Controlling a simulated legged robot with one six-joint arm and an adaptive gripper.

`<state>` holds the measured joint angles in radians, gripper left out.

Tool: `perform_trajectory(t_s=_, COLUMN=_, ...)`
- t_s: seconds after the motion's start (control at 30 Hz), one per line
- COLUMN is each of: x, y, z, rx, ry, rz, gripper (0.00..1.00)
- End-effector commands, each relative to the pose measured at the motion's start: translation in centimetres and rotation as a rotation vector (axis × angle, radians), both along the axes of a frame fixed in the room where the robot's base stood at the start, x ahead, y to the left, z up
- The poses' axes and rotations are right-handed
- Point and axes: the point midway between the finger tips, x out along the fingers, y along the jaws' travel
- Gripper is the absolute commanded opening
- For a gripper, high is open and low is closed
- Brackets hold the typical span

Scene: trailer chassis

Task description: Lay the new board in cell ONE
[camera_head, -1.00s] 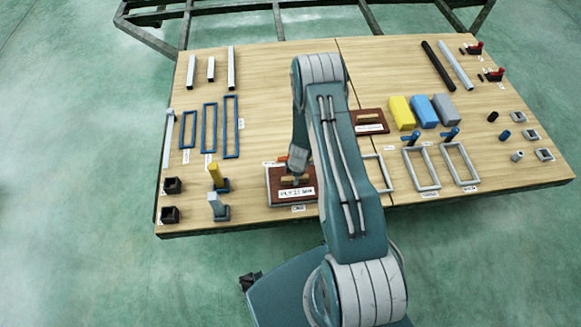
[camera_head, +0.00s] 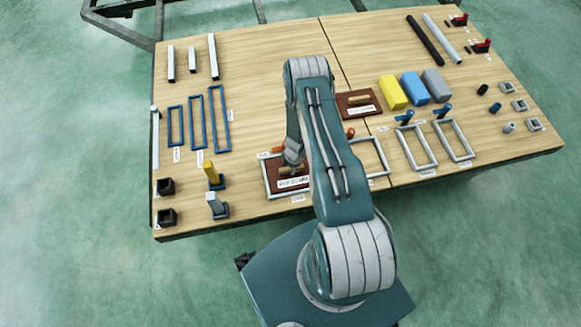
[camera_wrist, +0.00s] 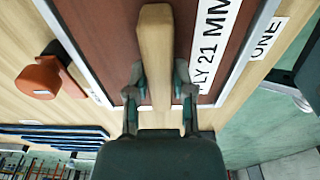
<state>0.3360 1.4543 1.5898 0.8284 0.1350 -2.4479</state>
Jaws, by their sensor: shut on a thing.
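My gripper (camera_wrist: 160,88) is shut on the pale wooden handle (camera_wrist: 155,40) of a brown board (camera_wrist: 100,35) with a white label reading "…LY 21 MM". The board also shows in the head view (camera_head: 273,178), partly hidden by my arm. A light metal frame (camera_wrist: 78,62) runs along both sides of the board, and a tag reading "ONE" (camera_wrist: 266,38) lies just outside it. The board looks lined up within this frame. I cannot tell whether it rests on the bottom or hangs slightly above.
An orange-knobbed clamp (camera_wrist: 38,78) stands beside the frame. Another brown board with a handle (camera_head: 350,112) lies farther back. Empty light frames (camera_head: 431,162) stand to the right. Blue frames (camera_head: 192,128) lie to the left; yellow, blue and grey blocks (camera_head: 411,87) sit behind the empty frames.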

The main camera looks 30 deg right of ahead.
Motion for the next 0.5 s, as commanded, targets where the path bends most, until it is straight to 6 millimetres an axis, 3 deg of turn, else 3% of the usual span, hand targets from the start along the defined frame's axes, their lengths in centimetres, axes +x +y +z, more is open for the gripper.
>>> perform_trajectory(t_s=0.1, x=0.02, y=-0.03, z=-0.14, rx=0.000, ry=0.000, rz=0.000, gripper=0.00)
perform_trajectory(t_s=0.13, x=0.01, y=-0.04, z=-0.19, rx=0.000, ry=0.000, rz=0.000, gripper=0.35)
perform_trajectory(t_s=0.2, x=0.01, y=-0.03, z=-0.16, rx=0.000, ry=0.000, rz=0.000, gripper=0.65)
perform_trajectory(t_s=0.5, x=0.00, y=0.00, z=-0.16, rx=0.000, ry=0.000, rz=0.000, gripper=0.65)
